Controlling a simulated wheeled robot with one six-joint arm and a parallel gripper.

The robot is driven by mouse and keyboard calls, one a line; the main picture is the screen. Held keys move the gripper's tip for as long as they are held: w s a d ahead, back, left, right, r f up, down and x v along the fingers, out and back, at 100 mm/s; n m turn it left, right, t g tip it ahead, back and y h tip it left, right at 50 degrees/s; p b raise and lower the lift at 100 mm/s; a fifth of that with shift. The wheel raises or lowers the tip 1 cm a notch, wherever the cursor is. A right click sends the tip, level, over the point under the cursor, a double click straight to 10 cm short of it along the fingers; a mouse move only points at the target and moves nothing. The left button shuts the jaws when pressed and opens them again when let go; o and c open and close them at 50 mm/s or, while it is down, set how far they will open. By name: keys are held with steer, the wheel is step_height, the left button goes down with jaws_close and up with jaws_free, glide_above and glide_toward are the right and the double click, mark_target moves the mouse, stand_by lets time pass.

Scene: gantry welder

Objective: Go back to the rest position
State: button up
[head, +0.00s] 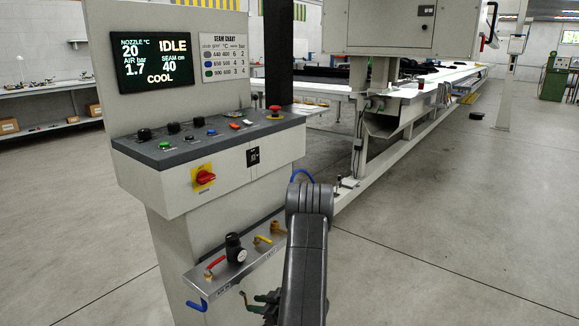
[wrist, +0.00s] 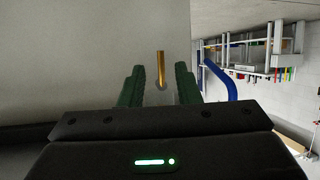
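My gripper (head: 262,299) is low at the front of the control console (head: 205,165), below its valve shelf and partly hidden by my dark arm. In the wrist view its two green fingers (wrist: 160,88) stand apart with a gap between them. A thin brass-coloured rod (wrist: 161,66) shows in that gap, with space on both sides; I cannot tell how far beyond the fingertips it is. Nothing is held.
The valve shelf (head: 235,268) carries red and yellow handles and a black regulator (head: 235,248). A blue hose (wrist: 222,80) curves close to the right finger. The console screen (head: 155,60) reads IDLE and COOL. The gantry welder (head: 395,30) stands behind; open floor (head: 470,230) lies right.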

mark_target(246, 303)
steer(key=p+v, duration=0.2)
steer(key=v, duration=0.5)
steer(key=shift+m+y, duration=0.3)
steer(key=shift+m, duration=0.3)
steer(key=b+x, duration=0.3)
steer(key=x, duration=1.1)
steer(key=shift+s+f, duration=0.15)
steer(key=shift+s, duration=0.05)
steer(key=shift+s+a+m+g+y+p, duration=0.25)
steer(key=shift+m+g+y+p, duration=0.2)
steer(key=shift+m, duration=0.25)
steer(key=shift+d, duration=0.15)
